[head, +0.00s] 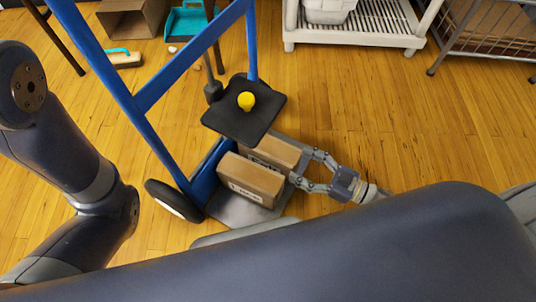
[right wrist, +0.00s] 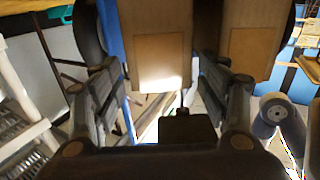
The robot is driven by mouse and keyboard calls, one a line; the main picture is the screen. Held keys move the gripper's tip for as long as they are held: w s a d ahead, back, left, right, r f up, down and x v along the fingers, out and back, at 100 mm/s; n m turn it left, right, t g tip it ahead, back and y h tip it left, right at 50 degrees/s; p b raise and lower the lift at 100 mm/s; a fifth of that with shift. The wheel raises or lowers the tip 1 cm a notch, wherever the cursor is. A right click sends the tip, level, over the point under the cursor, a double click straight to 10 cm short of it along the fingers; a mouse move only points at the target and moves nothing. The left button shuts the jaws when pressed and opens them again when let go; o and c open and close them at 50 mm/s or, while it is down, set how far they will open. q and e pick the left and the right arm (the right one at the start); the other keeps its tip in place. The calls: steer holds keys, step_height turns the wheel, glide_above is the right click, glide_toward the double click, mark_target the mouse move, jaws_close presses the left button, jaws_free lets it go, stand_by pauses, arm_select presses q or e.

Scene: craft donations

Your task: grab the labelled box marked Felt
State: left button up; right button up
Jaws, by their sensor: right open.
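Two brown cardboard boxes stand side by side on the toe plate of a blue hand truck. The nearer box (head: 250,180) has a pale label on its long side, too small to read. The farther box (head: 275,151) has a label partly hidden behind the nearer one, so I cannot tell which is marked Felt. My right gripper (head: 303,168) is open at the right end of the farther box. In the right wrist view that box (right wrist: 157,45) lies ahead between the open fingers (right wrist: 165,95), with the nearer box (right wrist: 248,40) to the right. My left gripper is out of view.
The blue hand truck (head: 147,97) has a black wheel (head: 173,200) at left. A black platform (head: 243,118) with a yellow knob (head: 246,101) overhangs the boxes. A white slatted rack (head: 375,25) stands behind.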

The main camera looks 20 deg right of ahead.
mark_target(278, 152)
steer(key=b+x, duration=0.1)
steer(key=x, duration=0.2)
steer(key=shift+a+f, duration=0.1)
steer(key=b+x, duration=0.2)
steer(key=x, duration=0.2)
steer(key=shift+w+a, duration=0.1)
steer(key=shift+w, duration=0.05)
steer(key=shift+w+a+b, duration=0.4)
steer(key=shift+a, duration=0.05)
steer(key=c, duration=1)
steer(key=shift+c, duration=0.7)
steer(key=shift+r, duration=0.25)
